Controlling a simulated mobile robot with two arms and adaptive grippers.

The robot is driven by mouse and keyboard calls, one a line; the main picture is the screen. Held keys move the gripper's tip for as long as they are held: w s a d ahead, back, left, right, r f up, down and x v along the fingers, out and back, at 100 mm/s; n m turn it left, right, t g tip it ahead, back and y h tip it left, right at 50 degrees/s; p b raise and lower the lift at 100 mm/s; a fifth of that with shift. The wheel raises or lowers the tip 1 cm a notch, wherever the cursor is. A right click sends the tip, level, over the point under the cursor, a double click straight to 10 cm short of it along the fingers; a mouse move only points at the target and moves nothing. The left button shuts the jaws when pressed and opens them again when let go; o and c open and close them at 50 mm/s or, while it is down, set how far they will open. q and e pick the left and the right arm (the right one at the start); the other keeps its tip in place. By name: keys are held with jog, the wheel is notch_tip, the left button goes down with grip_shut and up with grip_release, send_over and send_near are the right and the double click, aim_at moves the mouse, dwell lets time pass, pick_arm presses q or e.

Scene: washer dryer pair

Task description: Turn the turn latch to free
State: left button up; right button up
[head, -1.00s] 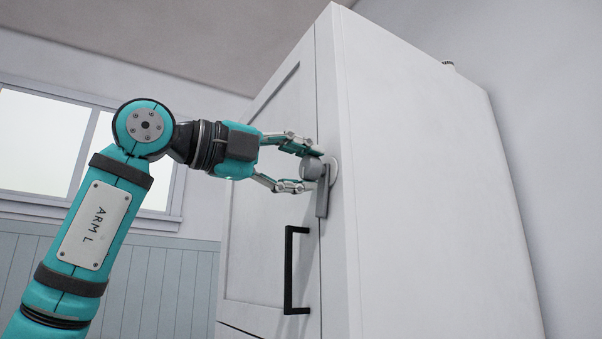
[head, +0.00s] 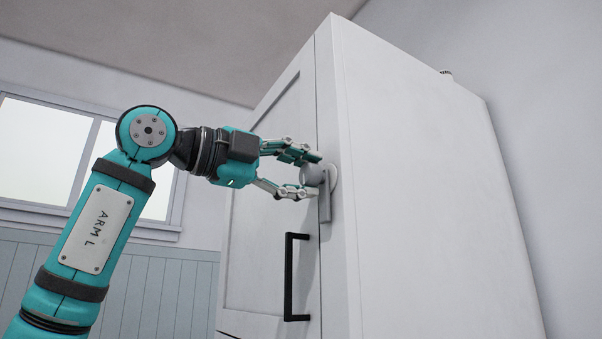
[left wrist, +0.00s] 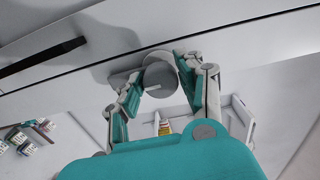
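The turn latch (head: 325,203) is a grey round knob with a flat grey bar on the edge of a tall white cabinet. In the head view the bar hangs straight down below the knob. In the left wrist view the knob (left wrist: 160,74) sits between the two fingertips, and the bar points left, toward the black handle. The fingers partly hide the knob in the head view. My right gripper is out of view.
A black bar handle (head: 289,278) is on the cabinet door (head: 260,225) below the latch. The white side panel (head: 430,200) stands just right of the latch. A window (head: 45,150) is on the back wall. Room left of the door is free.

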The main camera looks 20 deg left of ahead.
pick_arm(q)
jog(key=o, duration=0.3)
jog(key=shift+a, duration=0.1)
jog(key=v, duration=1.2)
jog(key=shift+w, duration=0.1)
